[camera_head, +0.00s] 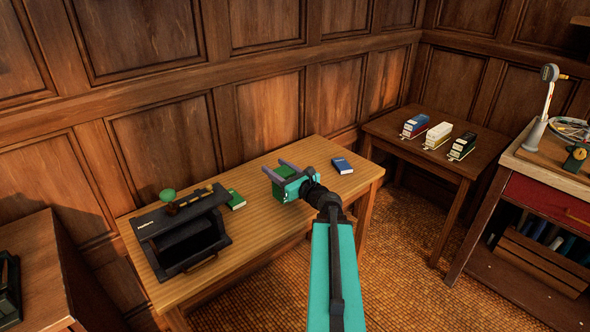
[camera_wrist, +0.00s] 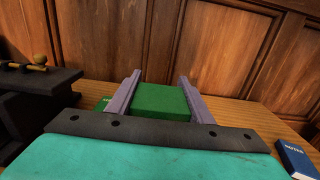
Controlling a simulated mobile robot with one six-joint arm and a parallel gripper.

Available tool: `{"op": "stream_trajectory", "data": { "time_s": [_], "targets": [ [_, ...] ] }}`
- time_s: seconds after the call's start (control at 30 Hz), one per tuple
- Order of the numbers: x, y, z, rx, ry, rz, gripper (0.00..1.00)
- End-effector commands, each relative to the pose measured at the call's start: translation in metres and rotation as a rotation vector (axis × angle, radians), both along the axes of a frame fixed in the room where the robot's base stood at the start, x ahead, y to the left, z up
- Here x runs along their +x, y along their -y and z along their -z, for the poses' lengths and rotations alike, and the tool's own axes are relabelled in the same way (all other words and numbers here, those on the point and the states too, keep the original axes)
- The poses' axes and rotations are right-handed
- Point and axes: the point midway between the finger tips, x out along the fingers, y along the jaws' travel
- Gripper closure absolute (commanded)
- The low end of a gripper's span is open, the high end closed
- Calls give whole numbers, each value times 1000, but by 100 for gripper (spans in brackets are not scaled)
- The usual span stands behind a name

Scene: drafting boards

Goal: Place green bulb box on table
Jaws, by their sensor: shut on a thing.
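The green bulb box (camera_head: 285,172) is between the two purple-grey fingers of my gripper (camera_head: 276,168). In the wrist view my gripper (camera_wrist: 158,84) is shut on the green box (camera_wrist: 162,101), with a finger along each side. The box is over the middle of the wooden table (camera_head: 262,232). I cannot tell whether its underside touches the table, as my gripper hides its near side.
A green book (camera_head: 236,200) lies left of my gripper, beside a black cabinet-like piece (camera_head: 184,235). A blue book (camera_head: 342,165) lies to the right. Several toy-like boxes (camera_head: 438,135) stand on a side table. The table's front right is clear.

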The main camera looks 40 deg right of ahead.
Motion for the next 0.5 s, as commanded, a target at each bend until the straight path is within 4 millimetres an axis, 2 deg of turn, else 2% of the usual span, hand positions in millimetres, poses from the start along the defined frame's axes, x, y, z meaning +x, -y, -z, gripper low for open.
{"op": "stream_trajectory", "data": {
  "time_s": [0.23, 0.5],
  "targets": [
    [-2, 2, 4, -3, 2, 7, 76],
    [2, 17, 6, -2, 2, 6, 76]
  ]
}}
